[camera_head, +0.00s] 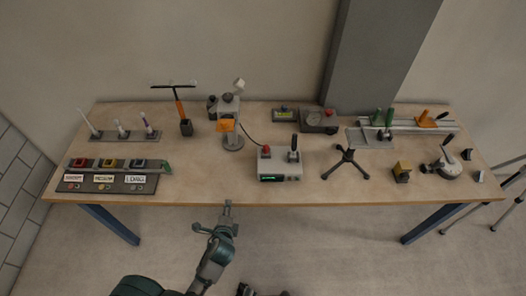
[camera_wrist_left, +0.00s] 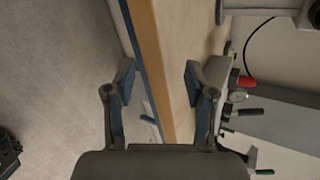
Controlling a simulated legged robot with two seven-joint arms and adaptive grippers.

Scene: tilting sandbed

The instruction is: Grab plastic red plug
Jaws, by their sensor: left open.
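The red plug (camera_head: 266,150) sits on top of a pale box with a green display (camera_head: 280,172), at the front middle of the table. A dark cable runs to it from the stand behind. In the left wrist view the red plug (camera_wrist_left: 246,82) shows at the right, outside the jaws. My left gripper (camera_head: 216,215) is in front of the table's front edge, to the left of and nearer than the box. In the left wrist view its jaws (camera_wrist_left: 158,80) are apart and empty, with the table edge showing between them. My right gripper is not clearly seen.
A black lever (camera_head: 293,150) stands beside the plug on the box. Behind is a stand with an orange part (camera_head: 226,125). A black tripod base (camera_head: 345,162) is to the right, a labelled sorting tray (camera_head: 105,183) at the left. The table front (camera_head: 215,185) left of the box is clear.

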